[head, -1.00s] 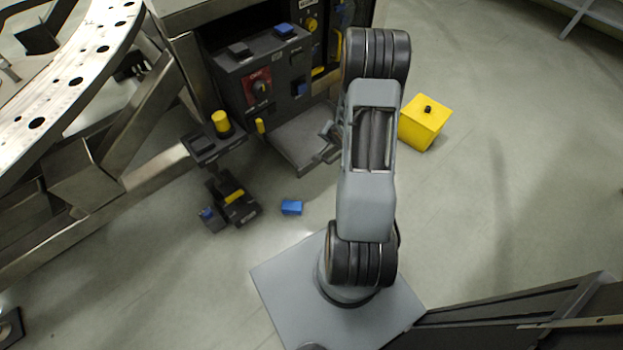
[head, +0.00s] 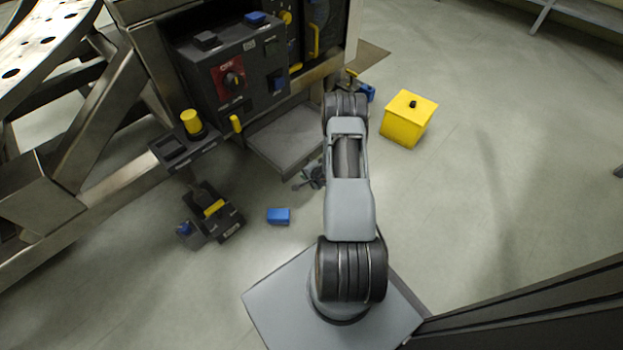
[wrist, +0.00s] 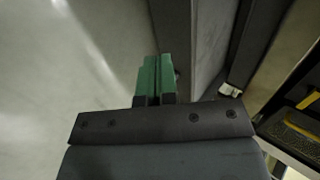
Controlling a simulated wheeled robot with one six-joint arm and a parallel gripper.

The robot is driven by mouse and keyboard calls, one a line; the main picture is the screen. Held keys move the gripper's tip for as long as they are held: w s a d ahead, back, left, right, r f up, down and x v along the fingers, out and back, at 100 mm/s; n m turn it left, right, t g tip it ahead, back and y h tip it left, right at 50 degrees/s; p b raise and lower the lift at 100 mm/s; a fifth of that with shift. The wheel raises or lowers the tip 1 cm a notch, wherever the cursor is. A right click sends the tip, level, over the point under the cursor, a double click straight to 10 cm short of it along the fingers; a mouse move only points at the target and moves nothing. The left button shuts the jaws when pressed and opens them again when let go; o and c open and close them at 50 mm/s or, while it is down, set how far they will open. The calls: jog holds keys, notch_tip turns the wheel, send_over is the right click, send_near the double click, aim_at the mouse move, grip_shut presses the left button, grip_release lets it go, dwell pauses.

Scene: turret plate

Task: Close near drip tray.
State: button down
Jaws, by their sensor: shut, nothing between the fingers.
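The near drip tray (head: 290,142) is a flat grey tray pulled out from the bottom of the dark control cabinet in the head view. My gripper (head: 300,182) is low, by the tray's front right corner and partly hidden by my arm. In the wrist view, the green fingertips (wrist: 155,80) of my gripper are together with nothing between them. A grey panel with a dark edge, which looks like the tray (wrist: 210,45), lies just right of the fingertips. I cannot tell whether they touch it.
The control cabinet (head: 235,75) stands behind the tray. A yellow box (head: 408,118) stands on the floor to the right. A blue block (head: 278,216) and a dark pedestal unit (head: 215,215) are to the left. Another flat plate (head: 370,57) sticks out behind my arm. Open floor lies right.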

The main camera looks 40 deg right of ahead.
aim_at(293, 169)
jog(key=w, duration=0.1)
jog(key=w+f+b, duration=0.1)
jog(key=w, duration=0.1)
jog(key=shift+w+a+f, duration=0.15)
jog(key=shift+w+a, duration=0.05)
jog(key=shift+a, duration=0.1)
jog(key=shift+w+a+b, duration=0.15)
jog(key=shift+w+b, duration=0.25)
jog(key=shift+w, duration=0.4)
